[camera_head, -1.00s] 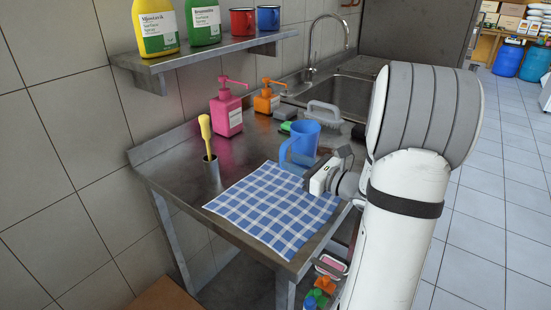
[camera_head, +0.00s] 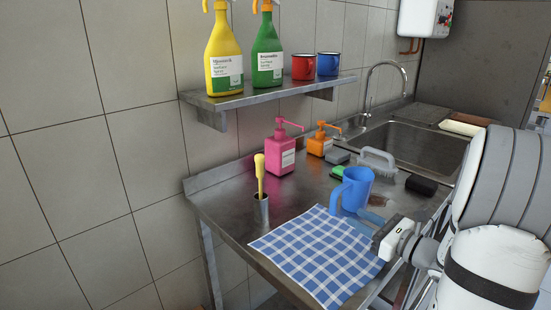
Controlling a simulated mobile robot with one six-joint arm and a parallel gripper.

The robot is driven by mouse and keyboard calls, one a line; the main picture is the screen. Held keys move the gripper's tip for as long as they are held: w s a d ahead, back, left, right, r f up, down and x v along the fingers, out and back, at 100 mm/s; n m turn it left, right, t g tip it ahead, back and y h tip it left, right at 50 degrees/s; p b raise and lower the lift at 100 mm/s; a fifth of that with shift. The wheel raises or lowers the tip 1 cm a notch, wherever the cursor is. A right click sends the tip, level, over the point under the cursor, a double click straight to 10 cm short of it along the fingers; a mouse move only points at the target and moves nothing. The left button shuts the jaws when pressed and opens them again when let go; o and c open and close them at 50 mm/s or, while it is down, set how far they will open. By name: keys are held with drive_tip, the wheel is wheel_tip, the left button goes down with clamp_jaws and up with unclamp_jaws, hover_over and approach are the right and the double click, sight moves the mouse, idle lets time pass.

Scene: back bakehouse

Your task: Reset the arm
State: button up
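My gripper (camera_head: 370,221) is at the end of my white and grey arm, which comes in from the right. It is low over the right part of the steel counter, beside the right edge of the blue checked cloth (camera_head: 318,262). Its fingers point left, just in front of a blue jug (camera_head: 354,190) that stands upright behind the cloth. The fingers are seen from the side and are small, so whether they are open or shut does not show. I cannot tell whether they touch the jug.
A steel cup with a yellow-handled tool (camera_head: 260,180), pink (camera_head: 282,154) and orange (camera_head: 320,143) pump bottles and a grey brush (camera_head: 378,160) stand on the counter. The sink (camera_head: 408,145) is behind. A wall shelf (camera_head: 275,95) holds spray bottles and mugs.

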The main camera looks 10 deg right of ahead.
drive_tip(key=s+a+n+g, duration=0.1)
drive_tip(key=a+n+g, duration=0.1)
drive_tip(key=a, duration=0.2)
drive_tip(key=s+a+r+n+g+y+p, duration=0.1)
drive_tip(key=a+n+g, duration=0.1)
drive_tip(key=a+n, duration=0.1)
drive_tip(key=s+a+n+g+y+p, duration=0.1)
drive_tip(key=a+n+g, duration=0.1)
drive_tip(key=a, duration=0.2)
drive_tip(key=shift+s+a+r+n, duration=0.3)
drive_tip(key=shift+s+a+r, duration=0.05)
drive_tip(key=shift+a, duration=0.05)
drive_tip(key=s+a+n+g+h+p, duration=0.1)
drive_tip(key=s+a+n+g+p, duration=0.1)
drive_tip(key=s+a+n+g, duration=0.3)
drive_tip(key=shift+s+a+n, duration=0.4)
drive_tip(key=shift+a+n, duration=0.1)
drive_tip(key=s+d+r+n+g+h+p, duration=0.1)
drive_tip(key=s+r+n+h+p, duration=0.3)
drive_tip(key=s+n+h, duration=0.4)
drive_tip(key=d+n+h, duration=0.1)
drive_tip(key=n+h, duration=0.1)
drive_tip(key=n, duration=0.5)
drive_tip(key=shift+s+p, duration=0.25)
drive_tip(key=shift+p, duration=0.15)
